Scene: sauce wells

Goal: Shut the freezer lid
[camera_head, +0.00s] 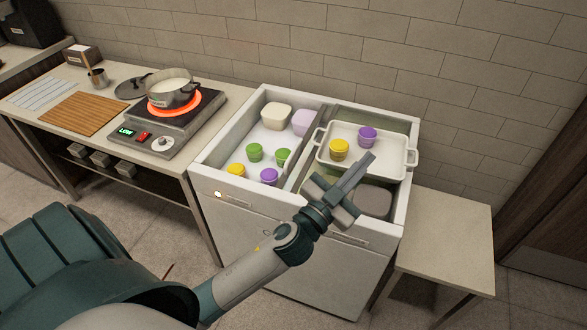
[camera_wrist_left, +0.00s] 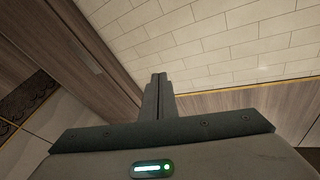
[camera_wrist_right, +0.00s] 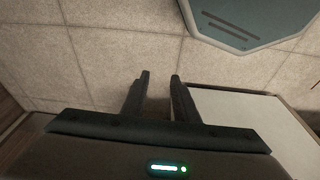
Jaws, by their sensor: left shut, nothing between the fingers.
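The white freezer (camera_head: 290,250) stands against the wall with its top open. Its left compartment holds several coloured tubs, among them a yellow one (camera_head: 236,170) and a purple one (camera_head: 269,176). Across its right half is a white tray (camera_head: 323,160) with a yellow tub (camera_head: 339,149) and a purple tub (camera_head: 367,137). I cannot clearly make out a lid. My left gripper (camera_head: 368,160) is shut and empty above the freezer's right half, hiding part of the tray; its closed fingers show in the left wrist view (camera_wrist_left: 158,85). My right gripper (camera_wrist_right: 160,82) is open and empty above the floor.
On the left counter (camera_head: 50,122), a pot (camera_head: 172,93) sits on a glowing burner (camera_head: 198,108), beside a wooden board (camera_head: 84,115). A bare low table (camera_head: 445,240) stands right of the freezer. A grey block (camera_head: 373,201) lies in the freezer's right compartment.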

